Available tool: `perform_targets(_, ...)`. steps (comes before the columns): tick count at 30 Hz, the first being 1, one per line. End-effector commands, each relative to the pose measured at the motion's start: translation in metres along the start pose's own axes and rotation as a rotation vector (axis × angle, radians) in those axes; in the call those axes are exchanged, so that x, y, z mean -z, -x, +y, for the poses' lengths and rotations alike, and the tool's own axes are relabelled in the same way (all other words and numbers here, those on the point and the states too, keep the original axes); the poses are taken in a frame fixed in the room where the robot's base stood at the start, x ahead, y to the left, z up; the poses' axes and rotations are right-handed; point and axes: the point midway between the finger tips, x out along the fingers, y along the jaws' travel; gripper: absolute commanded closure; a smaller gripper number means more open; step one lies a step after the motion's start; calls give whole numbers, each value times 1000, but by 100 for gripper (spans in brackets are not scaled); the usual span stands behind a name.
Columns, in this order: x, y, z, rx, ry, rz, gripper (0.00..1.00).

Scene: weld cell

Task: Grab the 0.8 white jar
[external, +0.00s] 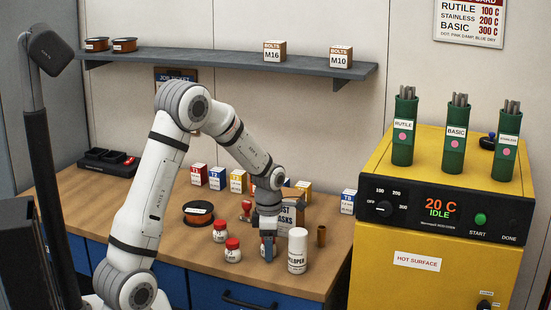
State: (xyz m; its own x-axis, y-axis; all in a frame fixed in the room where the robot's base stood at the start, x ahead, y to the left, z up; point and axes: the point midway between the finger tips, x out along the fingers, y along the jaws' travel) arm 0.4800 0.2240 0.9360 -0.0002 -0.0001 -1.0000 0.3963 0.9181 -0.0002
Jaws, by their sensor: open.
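Two small white jars with red lids stand near the front of the bench: one jar (219,232) is a little farther back, the other jar (233,251) nearer the front edge. Their labels are too small to read, so I cannot tell which is 0.8. My gripper (268,248) points down to the right of both jars, open. A white object shows partly behind its fingers, perhaps a third jar; it is mostly hidden. I cannot tell whether the fingers stand around it or in front of it.
A white spray can (297,250) stands close to the right of my gripper. A dark spool (198,213) lies left. The yellow oven (420,255) bounds the right.

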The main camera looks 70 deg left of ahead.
Motion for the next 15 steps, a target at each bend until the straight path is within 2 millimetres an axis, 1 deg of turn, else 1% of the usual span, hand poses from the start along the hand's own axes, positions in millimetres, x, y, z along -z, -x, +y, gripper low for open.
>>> perform_targets(5, 0, 0, 0, 0, 0, 0, 35)
perform_targets(15, 0, 0, 0, 0, -1, 0, 63)
